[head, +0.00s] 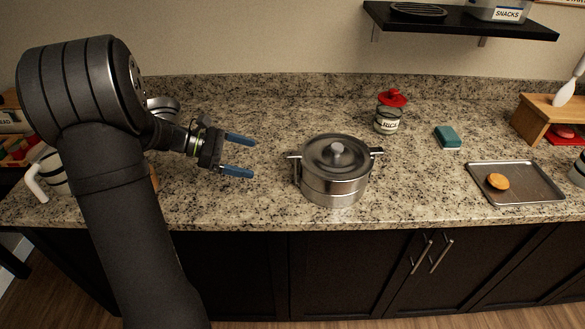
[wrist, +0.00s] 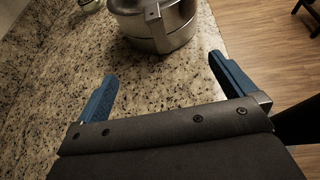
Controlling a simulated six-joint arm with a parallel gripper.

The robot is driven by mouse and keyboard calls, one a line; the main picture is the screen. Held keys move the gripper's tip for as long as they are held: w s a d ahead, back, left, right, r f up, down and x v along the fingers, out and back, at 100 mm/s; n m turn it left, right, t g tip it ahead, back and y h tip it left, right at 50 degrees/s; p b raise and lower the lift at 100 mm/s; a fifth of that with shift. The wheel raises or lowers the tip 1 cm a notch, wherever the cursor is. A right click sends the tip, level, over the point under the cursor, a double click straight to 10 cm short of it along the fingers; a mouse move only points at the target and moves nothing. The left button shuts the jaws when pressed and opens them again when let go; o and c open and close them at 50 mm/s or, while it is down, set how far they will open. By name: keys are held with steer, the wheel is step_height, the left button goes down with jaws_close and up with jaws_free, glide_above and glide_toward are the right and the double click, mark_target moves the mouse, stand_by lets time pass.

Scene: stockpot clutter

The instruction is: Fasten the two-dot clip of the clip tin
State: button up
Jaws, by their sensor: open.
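My gripper (head: 246,157) is open and empty above the counter, left of a round steel pot (head: 336,187). Its blue fingers point toward the pot, with a gap between them and it. The pot has a lid (head: 335,152) with a grey knob and metal pieces sticking out at its left and right sides. The pot also shows in the wrist view (wrist: 165,38), beyond the fingertips (wrist: 160,68) and cut by the top edge. I cannot make out a clip with two dots or anything marked as a clip tin; any dots are too small to tell.
A rice jar (head: 387,120) with a red lid and a teal sponge (head: 448,136) stand behind. A metal tray (head: 530,190) holds an orange-brown round item. A wooden stand (head: 545,115) is far right. A white-handled item (head: 38,182) is left. The counter between gripper and pot is clear.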

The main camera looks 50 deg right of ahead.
steer(key=v, duration=0.6)
steer(key=shift+a, duration=0.15)
steer(key=shift+w+r, duration=0.1)
steer(key=shift+w, duration=0.05)
stand_by(0.8)
